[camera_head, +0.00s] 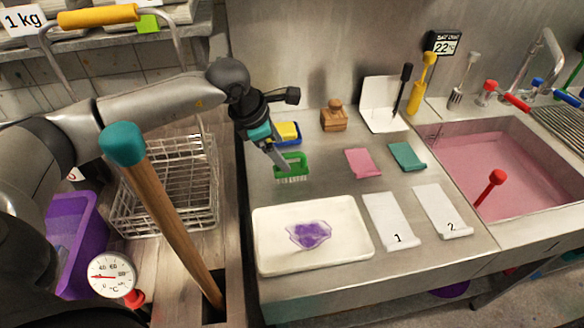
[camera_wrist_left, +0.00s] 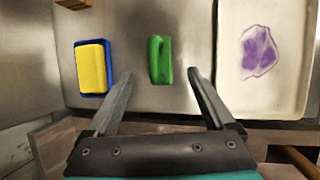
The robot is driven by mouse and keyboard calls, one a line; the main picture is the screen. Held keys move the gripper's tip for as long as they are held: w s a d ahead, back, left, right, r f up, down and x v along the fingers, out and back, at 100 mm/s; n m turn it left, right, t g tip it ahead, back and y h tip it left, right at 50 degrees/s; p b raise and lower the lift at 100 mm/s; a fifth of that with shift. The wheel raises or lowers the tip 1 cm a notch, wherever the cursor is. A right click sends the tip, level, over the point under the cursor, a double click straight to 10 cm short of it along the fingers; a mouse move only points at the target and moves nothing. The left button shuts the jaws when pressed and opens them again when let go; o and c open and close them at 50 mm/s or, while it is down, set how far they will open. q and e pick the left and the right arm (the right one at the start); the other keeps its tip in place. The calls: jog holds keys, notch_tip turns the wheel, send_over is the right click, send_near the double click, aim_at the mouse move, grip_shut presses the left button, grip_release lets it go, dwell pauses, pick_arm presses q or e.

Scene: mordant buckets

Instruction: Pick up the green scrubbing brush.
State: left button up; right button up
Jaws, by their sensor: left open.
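The green scrubbing brush (camera_head: 291,170) stands on the steel counter in the head view, behind the white tray, with a handle on top and pale bristles below. In the left wrist view the brush (camera_wrist_left: 160,60) lies ahead of the fingertips, roughly between their lines. My left gripper (camera_head: 284,166) is above the counter at the brush and overlaps its top left in the head view. In the left wrist view my left gripper (camera_wrist_left: 160,76) has its fingers wide apart with nothing between them. My right gripper is not in view.
A yellow and blue sponge (camera_wrist_left: 93,68) lies left of the brush in the wrist view. The white tray (camera_head: 270,261) with a purple stain is on the other side.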

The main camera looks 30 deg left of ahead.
aim_at(283, 173)
pick_arm(q)
jog(key=shift+x, duration=3.85)
jog(key=shift+s+a+f, duration=0.1)
jog(key=shift+s+a, duration=0.05)
jog(key=shift+s, duration=0.05)
jog(key=shift+c, duration=0.4)
grip_shut()
